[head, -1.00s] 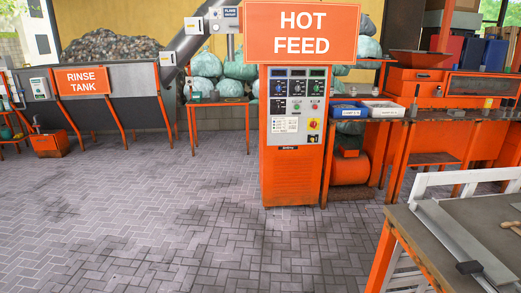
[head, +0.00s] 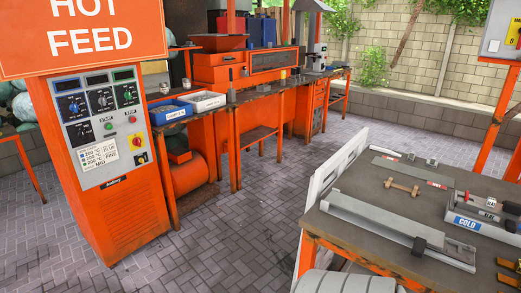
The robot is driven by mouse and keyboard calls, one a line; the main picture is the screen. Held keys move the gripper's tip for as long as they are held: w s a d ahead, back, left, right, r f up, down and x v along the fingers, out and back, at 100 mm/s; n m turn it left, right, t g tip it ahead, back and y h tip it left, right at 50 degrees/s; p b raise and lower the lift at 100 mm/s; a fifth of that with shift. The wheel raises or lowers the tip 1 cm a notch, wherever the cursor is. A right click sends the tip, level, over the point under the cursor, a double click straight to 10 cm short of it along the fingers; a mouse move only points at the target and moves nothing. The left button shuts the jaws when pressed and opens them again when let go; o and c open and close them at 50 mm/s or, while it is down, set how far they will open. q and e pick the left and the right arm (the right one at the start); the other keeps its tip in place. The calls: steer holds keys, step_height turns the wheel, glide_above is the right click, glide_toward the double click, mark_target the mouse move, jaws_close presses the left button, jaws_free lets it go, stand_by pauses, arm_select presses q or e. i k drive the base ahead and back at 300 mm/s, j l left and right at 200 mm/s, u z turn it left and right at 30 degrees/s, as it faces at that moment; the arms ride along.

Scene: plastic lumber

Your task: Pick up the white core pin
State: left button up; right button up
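I cannot make out a white core pin for certain in the head view. The grey-topped workbench (head: 345,240) at the right holds a long grey metal channel (head: 375,221) with a dark clamp near its right end. A tan double-ended piece (head: 403,190) and a flat grey bar (head: 395,169) with a red label lie behind the channel. Several small tools lie at the right, partly cut off by the picture edge.
An orange HOT FEED cabinet (head: 108,170) stands at the left. Behind it, a bench carries a blue bin (head: 170,112) and a white bin (head: 203,102). A tray marked COLD (head: 480,226) sits on the workbench. Paved floor (head: 235,225) is clear between cabinet and workbench.

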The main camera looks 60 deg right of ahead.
mark_target(491, 203)
steer(key=i+z, duration=0.1)
steer(key=z, duration=0.4)
steer(key=i+z, duration=0.1)
steer(key=z, duration=0.4)
steer(key=i+j+z, duration=0.1)
steer(key=z, duration=0.4)
